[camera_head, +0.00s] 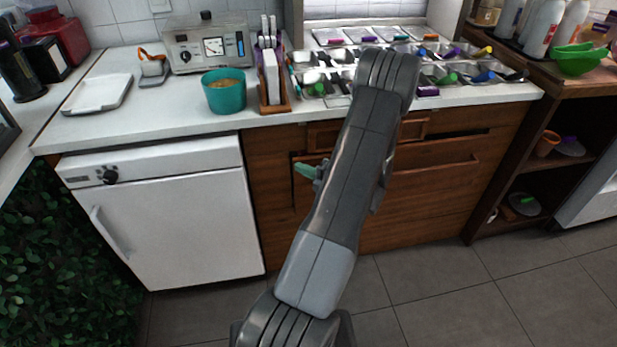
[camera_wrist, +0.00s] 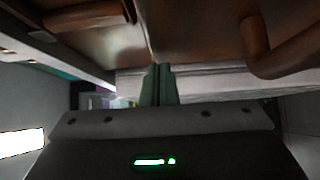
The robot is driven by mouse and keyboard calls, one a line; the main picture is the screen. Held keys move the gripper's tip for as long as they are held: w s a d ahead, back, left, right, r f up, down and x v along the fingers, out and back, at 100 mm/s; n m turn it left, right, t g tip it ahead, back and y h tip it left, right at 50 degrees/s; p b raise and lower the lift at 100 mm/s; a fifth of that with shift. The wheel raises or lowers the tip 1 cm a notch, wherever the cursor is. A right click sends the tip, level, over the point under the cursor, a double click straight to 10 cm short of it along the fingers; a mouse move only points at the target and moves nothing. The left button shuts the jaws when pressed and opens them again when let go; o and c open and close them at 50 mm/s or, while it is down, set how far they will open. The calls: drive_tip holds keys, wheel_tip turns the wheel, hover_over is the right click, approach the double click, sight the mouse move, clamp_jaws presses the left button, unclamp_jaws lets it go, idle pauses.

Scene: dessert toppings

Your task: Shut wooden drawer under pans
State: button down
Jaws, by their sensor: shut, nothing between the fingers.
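The wooden drawer (camera_head: 462,150) is in the brown cabinet below the counter with the metal topping pans (camera_head: 455,72). A dark gap shows along its top edge at the right, so it looks slightly open; my arm hides much of its front. Its bar handle (camera_head: 450,165) shows right of my arm. My gripper (camera_head: 303,170) shows only as a green fingertip left of my arm, near the cabinet's left part. In the wrist view my gripper's green fingers (camera_wrist: 158,80) are shut and empty, close to brown wood. I cannot tell whether they touch it. A curved wooden handle (camera_wrist: 262,50) is to their right.
A white appliance (camera_head: 170,215) stands left of the cabinet. The counter holds a teal pot (camera_head: 224,92) and a wooden holder (camera_head: 273,106) near the front edge. Open shelves (camera_head: 535,180) are at the right. The grey tiled floor (camera_head: 430,285) in front is clear.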

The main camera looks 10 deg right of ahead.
sight(308, 160)
drive_tip(key=shift+w, duration=0.15)
drive_tip(key=w, duration=0.4)
drive_tip(key=shift+a+p, duration=0.15)
drive_tip(key=shift+p, duration=0.2)
drive_tip(key=shift+w, duration=0.3)
drive_tip(key=shift+r, duration=0.15)
drive_tip(key=shift+w, duration=0.1)
